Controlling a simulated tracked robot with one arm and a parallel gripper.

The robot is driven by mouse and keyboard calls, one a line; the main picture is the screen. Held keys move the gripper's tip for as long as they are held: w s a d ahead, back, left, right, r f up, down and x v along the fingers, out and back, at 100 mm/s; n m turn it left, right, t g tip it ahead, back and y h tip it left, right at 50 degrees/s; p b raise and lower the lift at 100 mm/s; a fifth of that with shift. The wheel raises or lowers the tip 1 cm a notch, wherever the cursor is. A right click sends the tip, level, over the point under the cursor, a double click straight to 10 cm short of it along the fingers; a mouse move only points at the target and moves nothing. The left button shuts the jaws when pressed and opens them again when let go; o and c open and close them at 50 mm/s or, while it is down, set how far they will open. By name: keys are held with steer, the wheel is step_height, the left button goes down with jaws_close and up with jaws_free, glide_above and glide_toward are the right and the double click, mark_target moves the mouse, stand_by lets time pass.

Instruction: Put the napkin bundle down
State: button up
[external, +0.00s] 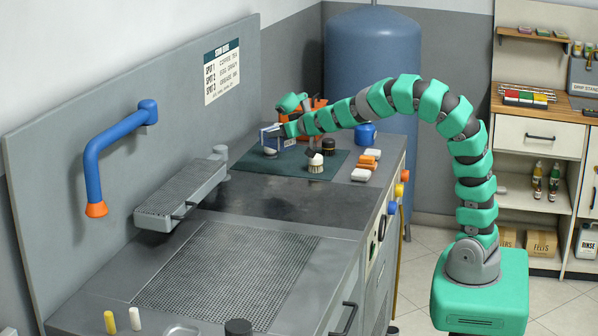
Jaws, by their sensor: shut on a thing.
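My gripper (282,131) is at the far end of the workbench, above the back left part of the dark green mat (247,164). It is shut on the napkin bundle (269,137), a small white and blue block seen partly behind the fingers. The bundle appears to be just above the mat, near its back left edge. I cannot tell whether it touches anything below.
A pale round item (270,152) is under the bundle. A white-bristled brush (316,163) and a dark-topped container (328,147) are to the right. Orange and white blocks (366,164) lie beyond the mat. An orange rack (316,106) and blue pot (365,134) stand behind.

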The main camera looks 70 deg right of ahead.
steer(key=s+a+f+n+t+y+b, duration=0.1)
steer(key=s+a+n+y, duration=0.2)
steer(key=a, duration=1.2)
steer(key=s+a+f+n+t+y+b, duration=0.15)
steer(key=s+a, duration=0.25)
steer(key=a, duration=1)
steer(key=s+a+f+n+g+y, duration=0.2)
steer(key=s+a+n+y, duration=0.45)
steer(key=s+a, duration=1.2)
steer(key=shift+m, duration=0.6)
steer(key=w+a, duration=0.3)
steer(key=w, duration=0.1)
steer(key=w+a+f, duration=0.1)
steer(key=w+a, duration=0.2)
steer(key=w, duration=0.2)
steer(key=w+a, duration=0.3)
steer(key=w, duration=0.1)
steer(key=shift+w+a+f, duration=0.15)
steer(key=shift+w+f, duration=0.05)
steer(key=shift+f, duration=0.2)
steer(key=shift+f+y+b, duration=0.3)
steer(key=shift+f+b, duration=0.6)
steer(key=shift+f, duration=0.8)
